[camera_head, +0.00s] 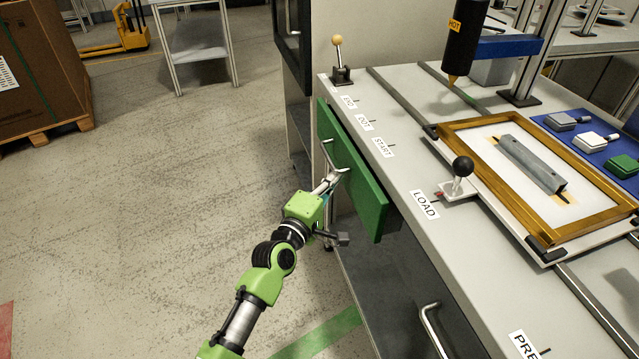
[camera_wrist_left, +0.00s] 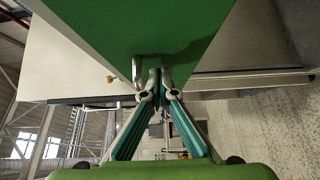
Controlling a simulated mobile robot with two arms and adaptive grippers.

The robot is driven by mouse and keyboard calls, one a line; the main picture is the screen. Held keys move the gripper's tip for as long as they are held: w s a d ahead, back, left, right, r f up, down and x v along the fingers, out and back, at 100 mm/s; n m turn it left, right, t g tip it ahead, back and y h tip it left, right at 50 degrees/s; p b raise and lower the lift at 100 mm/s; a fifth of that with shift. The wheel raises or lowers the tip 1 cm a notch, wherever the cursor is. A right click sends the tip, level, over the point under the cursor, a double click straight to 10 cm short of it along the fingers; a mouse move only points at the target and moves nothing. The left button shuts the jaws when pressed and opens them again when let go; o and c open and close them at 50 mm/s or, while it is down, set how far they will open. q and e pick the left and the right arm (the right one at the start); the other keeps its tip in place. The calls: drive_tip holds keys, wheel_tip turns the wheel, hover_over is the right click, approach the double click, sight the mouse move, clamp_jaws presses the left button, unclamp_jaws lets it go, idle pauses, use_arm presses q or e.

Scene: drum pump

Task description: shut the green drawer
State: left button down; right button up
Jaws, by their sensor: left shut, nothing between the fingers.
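The green drawer (camera_head: 352,175) is in the side of the grey workbench (camera_head: 400,85). In the head view its front stands out from the bench side, more at the near end, so it is partly open. A metal handle (camera_head: 327,155) shows on its front. My left gripper (camera_head: 343,172) is shut and empty, with its fingertips at the drawer front near the handle; contact cannot be told for sure. In the left wrist view the green front (camera_wrist_left: 140,28) fills the top, and the shut fingertips (camera_wrist_left: 158,92) are close to it beside the handle (camera_wrist_left: 137,72). My right gripper is not in view.
The bench top carries a LOAD lever (camera_head: 462,168), a gold frame (camera_head: 535,185) with a grey bar, and a black HOT nozzle (camera_head: 466,40). Another metal handle (camera_head: 432,325) sits lower on the bench side. Open floor (camera_head: 170,190) lies left; a cardboard box (camera_head: 40,65) stands far left.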

sight(348, 175)
use_arm(q)
drive_tip(key=d, duration=0.1)
drive_tip(key=w+d, duration=0.1)
drive_tip(key=d, duration=0.1)
drive_tip(key=shift+d, duration=0.1)
drive_tip(key=shift+r, duration=0.1)
drive_tip(key=shift+d, duration=0.1)
